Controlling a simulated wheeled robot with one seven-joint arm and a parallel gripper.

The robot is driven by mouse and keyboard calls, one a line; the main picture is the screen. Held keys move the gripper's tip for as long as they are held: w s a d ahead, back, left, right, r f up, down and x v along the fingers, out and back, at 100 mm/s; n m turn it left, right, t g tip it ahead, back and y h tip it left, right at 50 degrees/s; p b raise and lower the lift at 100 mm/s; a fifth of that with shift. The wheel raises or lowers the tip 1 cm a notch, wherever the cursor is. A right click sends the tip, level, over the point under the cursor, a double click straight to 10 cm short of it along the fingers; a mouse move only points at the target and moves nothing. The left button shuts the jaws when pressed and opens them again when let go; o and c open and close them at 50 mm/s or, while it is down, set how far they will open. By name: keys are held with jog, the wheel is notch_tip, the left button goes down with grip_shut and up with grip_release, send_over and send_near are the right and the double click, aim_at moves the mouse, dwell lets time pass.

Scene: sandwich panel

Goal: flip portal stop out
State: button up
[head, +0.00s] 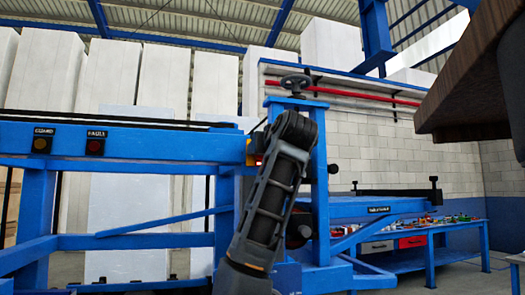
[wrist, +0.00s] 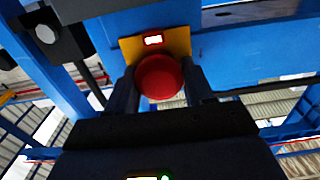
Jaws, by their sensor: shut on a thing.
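The portal stop is a red round button (wrist: 159,77) on a yellow plate (wrist: 182,42) with a small lit red label, fixed to a blue beam. My gripper (wrist: 160,82) has one dark finger on each side of the button and is shut on it. In the head view the yellow plate (head: 250,160) shows on the blue frame, left of the upright post. My arm covers the button and most of my gripper there.
Two labelled buttons, one amber (head: 41,145) and one red (head: 95,147), sit on the blue beam at left. A handwheel (head: 296,83) tops the post. A blue workbench (head: 430,262) with small items stands at right. A brown slab edge (head: 465,75) hangs at upper right.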

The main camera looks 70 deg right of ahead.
grip_shut()
jog(key=shift+s+a+r, duration=0.1)
jog(key=shift+s+a, duration=0.1)
jog(key=shift+s+a+p, duration=0.3)
jog(key=shift+a+p, duration=0.1)
jog(key=o, duration=1.1)
grip_release()
jog(key=b+v, duration=0.1)
jog(key=v, duration=0.7)
